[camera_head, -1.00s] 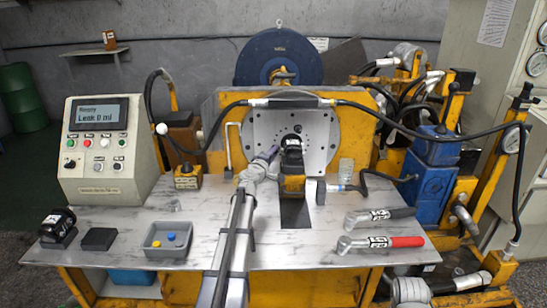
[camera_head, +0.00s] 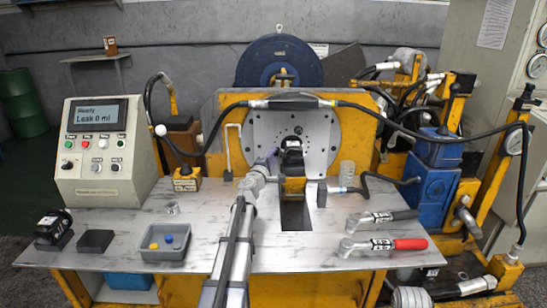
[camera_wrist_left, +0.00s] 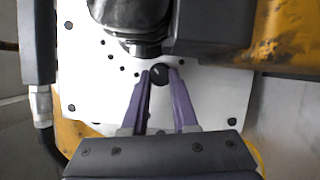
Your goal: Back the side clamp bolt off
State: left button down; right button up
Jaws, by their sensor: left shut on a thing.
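The motor (camera_head: 291,158), dark and upright, sits in a yellow mount in front of the grey plate (camera_head: 322,137). Its dark housing (camera_wrist_left: 135,18) fills the top of the left wrist view. My left gripper (camera_head: 272,156) is at the left side of the motor. In the left wrist view my left gripper (camera_wrist_left: 160,78) has its purple fingers closed around a dark round bolt head (camera_wrist_left: 159,74), which I take as the side clamp bolt. The bolt's shank is hidden. My right gripper is not in view.
A control box (camera_head: 107,150) reads "Ready, Leak 0 ml". A grey tray (camera_head: 164,255) holds a yellow and a blue cap. Two torque wrenches (camera_head: 383,244) lie at the right. A black hose (camera_head: 420,122) arches above the motor. The table front is mostly clear.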

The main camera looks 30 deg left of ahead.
pick_arm(q)
jog(key=c, duration=0.7)
grip_release()
jog(key=shift+s, duration=0.1)
jog(key=s, duration=0.2)
jog(key=s+d, duration=0.1)
jog(key=s, duration=0.4)
jog(key=shift+s+d+f, duration=0.15)
jog(key=shift+s+f, duration=0.1)
jog(key=shift+s, duration=0.05)
jog(key=shift+r, duration=0.1)
